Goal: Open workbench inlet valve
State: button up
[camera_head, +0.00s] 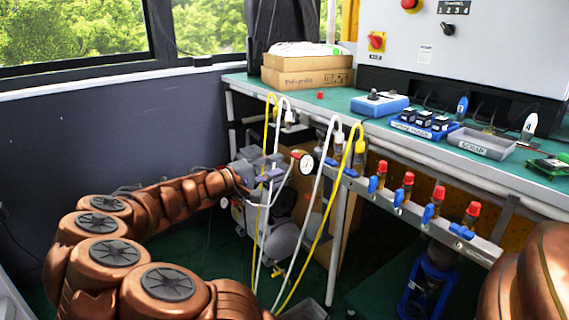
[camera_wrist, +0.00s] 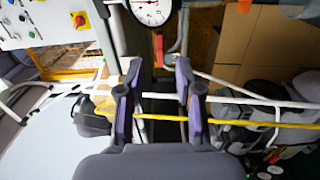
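A round white pressure gauge (camera_head: 306,162) is mounted near the left end of the workbench's front rail, with a small red handle (camera_head: 297,154) beside it. In the wrist view, the gauge (camera_wrist: 152,10) is at the top and the red handle (camera_wrist: 160,50) hangs just below it, beyond the fingertips. I take this red handle to be the inlet valve; no label is readable. My gripper (camera_head: 270,175) is left of the gauge among the hoses. In the wrist view, my gripper (camera_wrist: 157,92) has its purple-padded fingers apart, with no valve between them.
White hoses (camera_head: 318,190) and yellow hoses (camera_head: 333,205) hang from the bench front near my gripper. Several blue-handled valves with red caps (camera_head: 407,180) line the rail to the right. A grey compressor (camera_head: 280,238) stands below. Boxes (camera_head: 308,78) and trays (camera_head: 480,144) are on the green benchtop.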

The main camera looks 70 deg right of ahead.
jog(key=shift+v, duration=2.55)
jog(key=shift+r, duration=0.1)
jog(key=s+a+r+m+t+y+p, duration=0.1)
jog(key=s+a+r+y+p, duration=0.2)
jog(key=a+r+p, duration=0.45)
jog(key=s+a+r+m+t+y+p, duration=0.1)
jog(key=s+a+r+y+p, duration=0.2)
jog(key=r+p, duration=0.65)
jog(key=s+a+r+n+t+y+p, duration=0.1)
jog(key=a+r+p, duration=0.4)
jog(key=a+p, duration=0.5)
jog(key=s+a+r+n+t+y+p, duration=0.2)
jog(key=a+r+n+y+p, duration=0.2)
jog(key=a+p, duration=0.5)
jog(key=s+a+r+n+t+y+p, duration=0.2)
jog(key=a+r+p, duration=0.4)
jog(key=a+p, duration=0.4)
jog(key=shift+s+a+r+n+y+p, duration=0.2)
jog(key=shift+s+a+n+y+p, duration=0.3)
jog(key=shift+a+y, duration=1.55)
jog(key=shift+w+a+h, duration=0.15)
jog(key=shift+a+h, duration=0.55)
jog(key=shift+h, duration=0.05)
